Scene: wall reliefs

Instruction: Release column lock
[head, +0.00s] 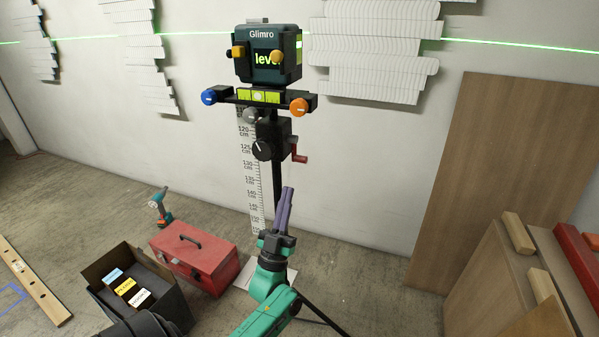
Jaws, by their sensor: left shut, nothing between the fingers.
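A dark laser level (268,55) marked "Glimro" stands on a bar with a blue knob (209,97) and an orange knob (299,106). Below the bar, the black column head carries a round black knob (262,150) with a white mark, a grey knob (252,115) and a red crank (299,154) on its right. Which knob is the column lock is not labelled. My left gripper (287,190) is shut and empty, pointing up, below the column head in the picture. It covers part of the black column (277,180). My right gripper does not show.
A white scale (251,185) hangs beside the column. A red toolbox (195,250), a drill (160,207) and an open black box (139,288) stand on the floor at left. A green laser line crosses the wall.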

